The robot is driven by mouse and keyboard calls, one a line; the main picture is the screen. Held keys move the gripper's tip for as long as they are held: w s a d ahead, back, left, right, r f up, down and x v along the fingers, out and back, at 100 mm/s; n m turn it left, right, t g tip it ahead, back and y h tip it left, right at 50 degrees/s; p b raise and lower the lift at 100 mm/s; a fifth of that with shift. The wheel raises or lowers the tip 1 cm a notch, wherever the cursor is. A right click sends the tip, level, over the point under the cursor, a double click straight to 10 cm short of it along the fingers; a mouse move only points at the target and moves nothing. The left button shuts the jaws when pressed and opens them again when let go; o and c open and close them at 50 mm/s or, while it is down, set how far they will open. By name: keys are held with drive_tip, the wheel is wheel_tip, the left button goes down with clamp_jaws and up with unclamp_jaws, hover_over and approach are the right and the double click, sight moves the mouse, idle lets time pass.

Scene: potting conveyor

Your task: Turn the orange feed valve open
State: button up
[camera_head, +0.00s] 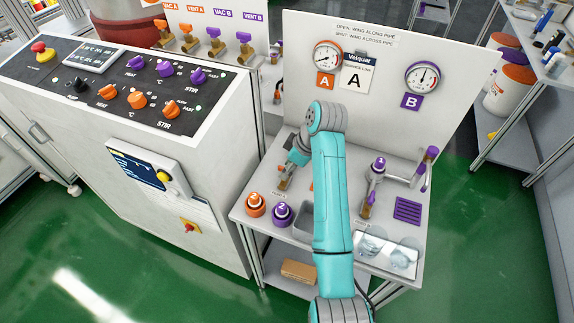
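My gripper (284,182) points down at the left part of the white bench, below the A gauge. Its fingers are small and partly covered by my wrist, so whether they are open or shut does not show. The orange feed valve cannot be clearly made out. A small orange piece (311,185) shows just right of the gripper, mostly hidden by my teal arm, and I cannot tell whether it is the valve's wing. The back panel (300,40) reads that open is wing along pipe and shut is wing across pipe. Contact with the valve cannot be seen.
An orange-marked cap (255,204) and a purple cap (282,214) stand at the bench's front left, near a grey bin (303,222). Purple-marked fittings (377,170) and a purple slotted pad (407,208) are right of my arm. A control cabinet (180,190) stands close on the left.

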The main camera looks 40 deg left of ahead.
clamp_jaws()
